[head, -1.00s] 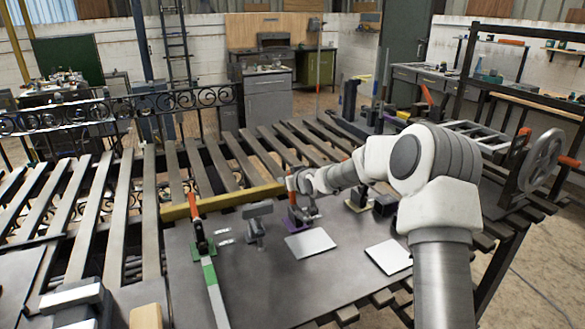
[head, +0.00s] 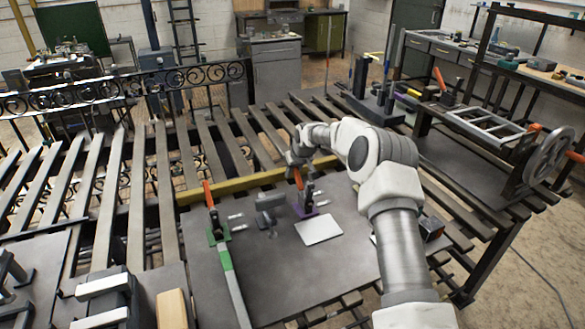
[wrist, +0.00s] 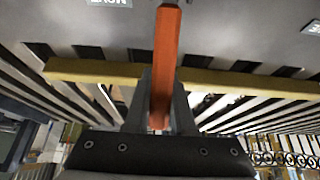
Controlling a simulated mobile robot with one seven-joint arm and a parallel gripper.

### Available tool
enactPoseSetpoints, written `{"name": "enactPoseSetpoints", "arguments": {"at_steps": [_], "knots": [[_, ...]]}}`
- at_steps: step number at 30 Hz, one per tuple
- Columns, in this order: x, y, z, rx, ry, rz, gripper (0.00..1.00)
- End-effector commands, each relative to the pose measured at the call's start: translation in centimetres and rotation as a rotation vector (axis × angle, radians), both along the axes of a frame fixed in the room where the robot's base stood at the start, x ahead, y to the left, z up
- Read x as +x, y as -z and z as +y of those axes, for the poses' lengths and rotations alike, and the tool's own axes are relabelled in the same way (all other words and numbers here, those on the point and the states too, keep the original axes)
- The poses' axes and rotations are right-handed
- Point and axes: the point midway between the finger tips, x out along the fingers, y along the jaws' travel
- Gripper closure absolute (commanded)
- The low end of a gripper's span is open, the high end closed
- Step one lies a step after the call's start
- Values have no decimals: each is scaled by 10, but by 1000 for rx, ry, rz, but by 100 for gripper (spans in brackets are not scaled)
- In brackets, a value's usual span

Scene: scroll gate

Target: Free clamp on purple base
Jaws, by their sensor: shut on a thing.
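The clamp on the purple base (head: 309,210) stands on the grey table plate, right of a grey block-like fixture (head: 268,206). Its orange handle (head: 298,179) stands up from the base. My gripper (head: 299,163) is at the upper end of this handle, above the base. In the wrist view the orange handle (wrist: 166,50) runs up between the two fingers of my gripper (wrist: 160,85), which are shut on it. The purple base and the clamp's tip do not show in the wrist view, so I cannot tell there whether the tip touches anything.
A second clamp with an orange handle (head: 208,194) stands on a green base (head: 217,234) to the left. A yellow bar (head: 250,184) runs behind both clamps. A light square plate (head: 319,229) lies in front of the purple base. The plate's front middle is clear.

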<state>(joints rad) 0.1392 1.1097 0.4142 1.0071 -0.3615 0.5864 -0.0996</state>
Motion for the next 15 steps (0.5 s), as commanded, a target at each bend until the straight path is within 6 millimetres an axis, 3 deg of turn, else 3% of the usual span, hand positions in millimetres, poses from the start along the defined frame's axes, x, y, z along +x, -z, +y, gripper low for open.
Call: {"name": "enactPoseSetpoints", "arguments": {"at_steps": [12,13,15], "knots": [[0,0,1,-1,0,4,100],[0,0,1,-1,0,4,74],[0,0,1,-1,0,4,61]]}}
